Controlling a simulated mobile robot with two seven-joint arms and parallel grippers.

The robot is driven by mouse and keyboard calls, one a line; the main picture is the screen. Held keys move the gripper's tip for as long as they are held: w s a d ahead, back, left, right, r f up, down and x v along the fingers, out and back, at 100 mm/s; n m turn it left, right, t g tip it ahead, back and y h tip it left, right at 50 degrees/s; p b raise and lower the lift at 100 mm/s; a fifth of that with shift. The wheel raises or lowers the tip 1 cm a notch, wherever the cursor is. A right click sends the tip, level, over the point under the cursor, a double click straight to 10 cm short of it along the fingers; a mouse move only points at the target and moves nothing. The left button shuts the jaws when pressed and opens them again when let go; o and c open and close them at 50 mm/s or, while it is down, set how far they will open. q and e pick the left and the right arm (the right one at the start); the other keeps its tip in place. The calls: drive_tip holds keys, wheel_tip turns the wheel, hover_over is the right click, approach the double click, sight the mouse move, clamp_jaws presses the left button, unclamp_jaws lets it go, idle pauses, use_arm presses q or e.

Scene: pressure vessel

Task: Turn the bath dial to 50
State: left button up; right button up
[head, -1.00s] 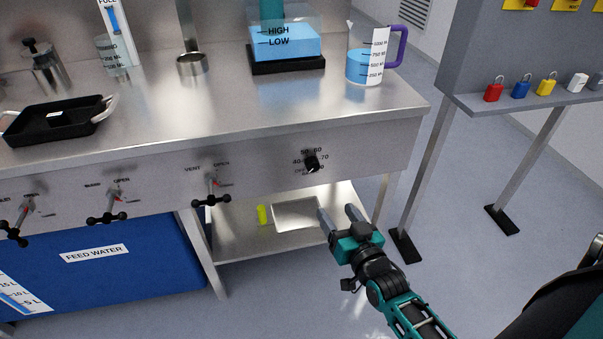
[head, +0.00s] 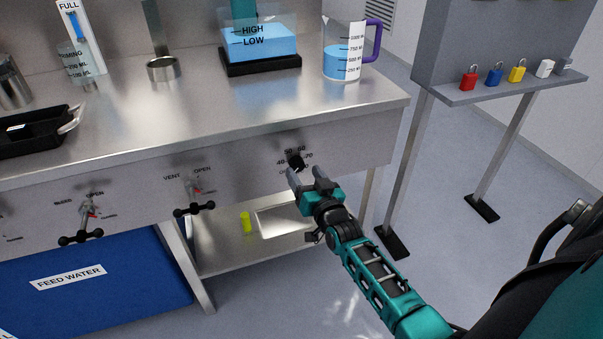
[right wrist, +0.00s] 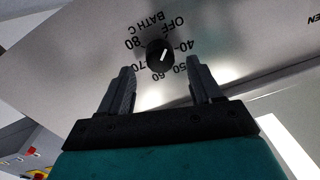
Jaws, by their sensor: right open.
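The bath dial (head: 296,161) is a round black knob on the steel front panel under the bench top, with numbers around it. In the right wrist view the dial (right wrist: 158,57) shows a white mark that points up and right, toward the OFF label. My right gripper (head: 306,174) is open and empty, just in front of and below the dial. In the right wrist view its two fingers (right wrist: 161,72) stand apart, to either side of the dial, which lies beyond the tips. My left gripper is not in view.
Vent (head: 193,191) and bleed (head: 87,212) valve handles stick out of the panel to the left. A lower shelf (head: 222,252) holds a small yellow-green object (head: 246,222). A padlock stand (head: 440,60) is at the right.

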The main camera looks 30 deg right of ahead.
sight(297, 165)
drive_tip(key=shift+w+d, duration=0.25)
drive_tip(key=shift+w, duration=1.05)
drive_tip(key=shift+c, duration=0.2)
drive_tip(key=c, duration=1)
